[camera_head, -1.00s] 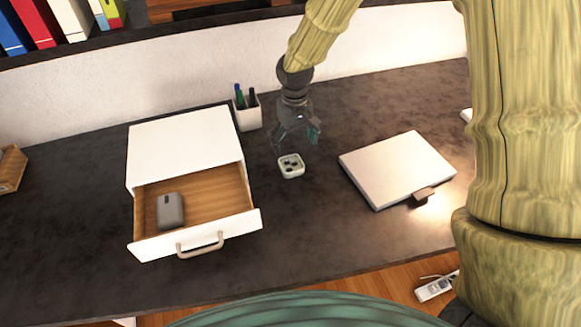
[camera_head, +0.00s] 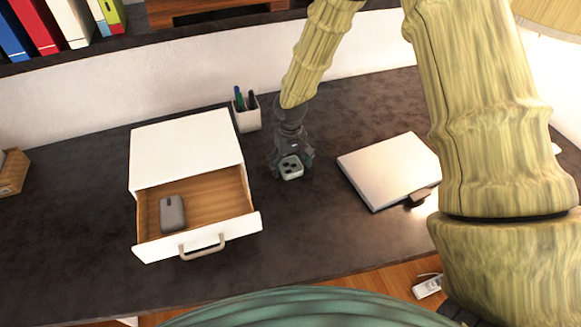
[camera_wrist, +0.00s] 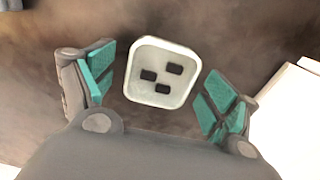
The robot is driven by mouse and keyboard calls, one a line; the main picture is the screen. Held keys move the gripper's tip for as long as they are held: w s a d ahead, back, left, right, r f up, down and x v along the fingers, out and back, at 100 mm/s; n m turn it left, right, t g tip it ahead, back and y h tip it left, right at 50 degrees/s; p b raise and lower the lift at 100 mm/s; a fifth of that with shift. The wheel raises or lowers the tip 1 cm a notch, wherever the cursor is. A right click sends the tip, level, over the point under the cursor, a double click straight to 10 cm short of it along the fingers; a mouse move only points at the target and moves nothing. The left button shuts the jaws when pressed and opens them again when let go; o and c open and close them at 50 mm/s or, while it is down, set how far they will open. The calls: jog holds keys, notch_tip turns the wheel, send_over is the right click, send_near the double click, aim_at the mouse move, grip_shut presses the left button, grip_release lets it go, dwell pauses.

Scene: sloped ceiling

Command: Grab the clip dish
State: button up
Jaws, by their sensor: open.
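The clip dish (camera_head: 291,168) is a small white square dish with rounded corners on the dark desk, right of the drawer unit. In the wrist view the dish (camera_wrist: 162,72) holds 3 small dark clips. My gripper (camera_head: 291,166) is low over the dish, pointing down. In the wrist view my gripper (camera_wrist: 158,92) is open, with a teal-padded finger on either side of the dish. A gap shows between each pad and the dish.
A white drawer unit (camera_head: 185,150) stands left with its drawer open and a grey mouse (camera_head: 172,213) inside. A pen cup (camera_head: 247,119) stands behind the gripper. A closed silver laptop (camera_head: 390,168) lies to the right. Desk in front of the dish is clear.

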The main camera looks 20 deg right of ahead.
jog(key=shift+f, duration=0.25)
jog(key=c, duration=1.2)
jog(key=shift+r, duration=0.1)
